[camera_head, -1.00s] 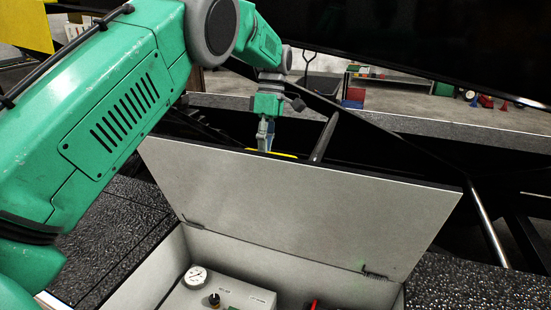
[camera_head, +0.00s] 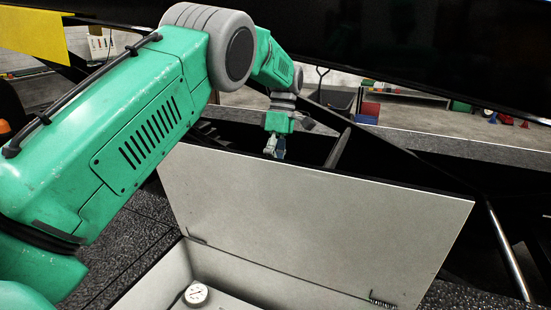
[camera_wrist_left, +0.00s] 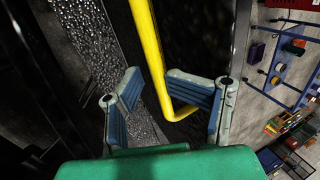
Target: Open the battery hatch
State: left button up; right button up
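The battery hatch lid (camera_head: 315,225) is a pale grey panel standing raised on its hinges over the box (camera_head: 165,285) in the head view. My left gripper (camera_head: 274,147) is at the lid's upper edge, partly hidden behind it. In the left wrist view my left gripper (camera_wrist_left: 158,95) has its two fingers spread wide. A yellow bar handle (camera_wrist_left: 150,50) runs down between them and bends toward the right finger. I cannot tell whether it touches that finger. The handle is hidden in the head view. My right gripper is not in view.
A round gauge (camera_head: 196,294) shows inside the box. Dark loader beams stand behind the lid, with a metal strut (camera_head: 508,250) at right. A yellow panel (camera_head: 33,40) hangs at upper left. Shelving and small coloured items lie beyond.

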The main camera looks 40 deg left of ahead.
pick_arm(q)
jog(key=shift+w+a+f, duration=0.1)
jog(key=shift+w+a, duration=0.05)
jog(key=shift+s+r, duration=0.25)
jog(key=shift+w+r, duration=0.25)
jog(key=shift+r, duration=0.1)
jog(key=v, duration=0.6)
jog(key=shift+w+a+r, duration=0.2)
jog(key=shift+w+r, duration=0.05)
jog(key=shift+r, duration=0.05)
jog(key=shift+f, duration=0.1)
dwell(0.4)
